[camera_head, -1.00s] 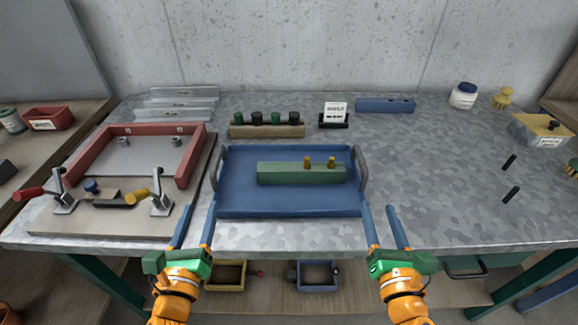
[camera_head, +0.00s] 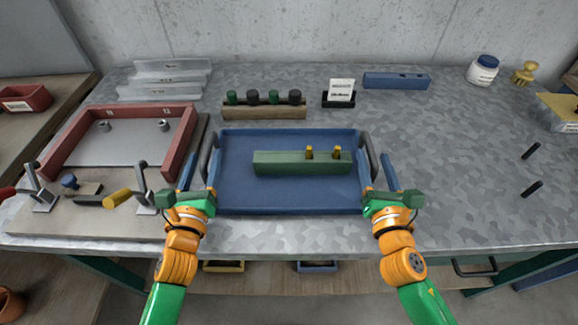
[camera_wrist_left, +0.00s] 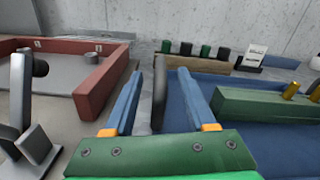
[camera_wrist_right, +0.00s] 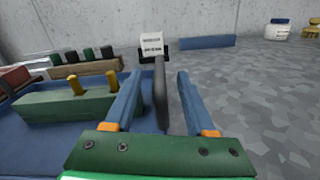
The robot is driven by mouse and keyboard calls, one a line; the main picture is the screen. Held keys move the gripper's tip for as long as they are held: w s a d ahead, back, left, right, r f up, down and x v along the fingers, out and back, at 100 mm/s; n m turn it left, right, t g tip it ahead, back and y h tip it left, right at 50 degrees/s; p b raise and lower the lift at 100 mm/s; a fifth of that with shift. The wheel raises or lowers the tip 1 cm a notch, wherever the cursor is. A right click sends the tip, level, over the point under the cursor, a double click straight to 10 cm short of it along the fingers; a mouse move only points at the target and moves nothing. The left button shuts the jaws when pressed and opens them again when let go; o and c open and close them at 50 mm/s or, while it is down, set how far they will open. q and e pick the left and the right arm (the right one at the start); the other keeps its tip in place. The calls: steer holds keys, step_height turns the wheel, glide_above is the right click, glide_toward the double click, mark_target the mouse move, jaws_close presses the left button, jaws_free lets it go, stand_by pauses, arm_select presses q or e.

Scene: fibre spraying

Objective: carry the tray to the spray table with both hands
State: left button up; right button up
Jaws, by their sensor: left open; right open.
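The blue tray (camera_head: 235,195) lies on the metal worktop, with a dark upright handle at each short side. A green block (camera_head: 290,166) with two yellow pegs lies in it. My left gripper (camera_head: 196,172) is open, its fingers on either side of the left handle (camera_wrist_left: 159,95). My right gripper (camera_head: 377,172) is open, its fingers on either side of the right handle (camera_wrist_right: 160,95). In both wrist views the handle stands between the fingers with gaps beside it. I cannot identify a spray table in these views.
A red-framed fixture (camera_head: 185,150) with toggle clamps stands close left of the tray. A wooden block with several dark and green knobs (camera_head: 263,113), a label stand (camera_head: 340,93) and a blue bar (camera_head: 397,81) lie behind. The worktop right of the tray is mostly clear.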

mark_target(206, 149)
arm_select(q)
steer(key=shift+w, duration=1.6)
arm_select(e)
steer(key=shift+w, duration=1.6)
arm_select(q)
steer(key=shift+c, duration=0.3)
arm_select(e)
steer(key=shift+c, duration=0.2)
arm_select(q)
jaws_close()
arm_select(e)
jaws_close()
arm_select(q)
steer(key=shift+r, duration=0.1)
